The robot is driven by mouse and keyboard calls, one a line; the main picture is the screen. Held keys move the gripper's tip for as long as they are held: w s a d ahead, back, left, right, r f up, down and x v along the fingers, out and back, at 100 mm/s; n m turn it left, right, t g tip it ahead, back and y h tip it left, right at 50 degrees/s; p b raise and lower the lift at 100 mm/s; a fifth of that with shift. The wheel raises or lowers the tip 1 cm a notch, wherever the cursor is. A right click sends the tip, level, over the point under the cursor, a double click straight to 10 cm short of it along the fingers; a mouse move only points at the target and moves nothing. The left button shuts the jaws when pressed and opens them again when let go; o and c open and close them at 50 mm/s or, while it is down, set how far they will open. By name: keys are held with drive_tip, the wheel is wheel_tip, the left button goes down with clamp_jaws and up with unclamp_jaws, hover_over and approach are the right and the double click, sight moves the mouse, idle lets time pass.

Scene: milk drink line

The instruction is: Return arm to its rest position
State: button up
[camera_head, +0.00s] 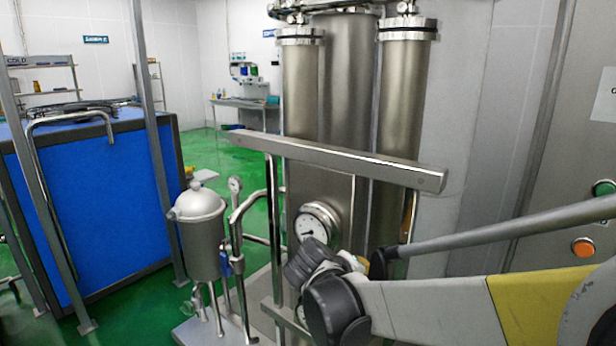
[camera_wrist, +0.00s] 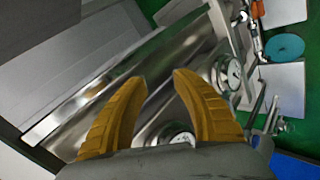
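My arm (camera_head: 430,305) reaches in from the right edge of the head view, low in the picture. Its dark end lies in front of the steel cylinder machine (camera_head: 340,110), near a round gauge (camera_head: 315,224). In the wrist view, the two yellow fingers of my gripper (camera_wrist: 159,79) stand apart with nothing between them. Steel surfaces and gauges show beyond the fingertips. The fingers cannot be made out clearly in the head view.
A steel bar (camera_head: 335,160) crosses in front of the cylinders. A small steel vessel (camera_head: 202,235) stands left of my arm's end. A panel with an orange button (camera_head: 584,247) is at right. A blue tank (camera_head: 85,215) stands left; green floor (camera_head: 222,170) lies open behind.

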drive_tip(key=s+d+m+y, duration=0.3)
drive_tip(key=s, duration=0.9)
drive_tip(key=s+d+m+y, duration=0.3)
drive_tip(key=s, duration=0.9)
drive_tip(key=shift+d+r, duration=0.15)
drive_tip(key=shift+d, duration=0.1)
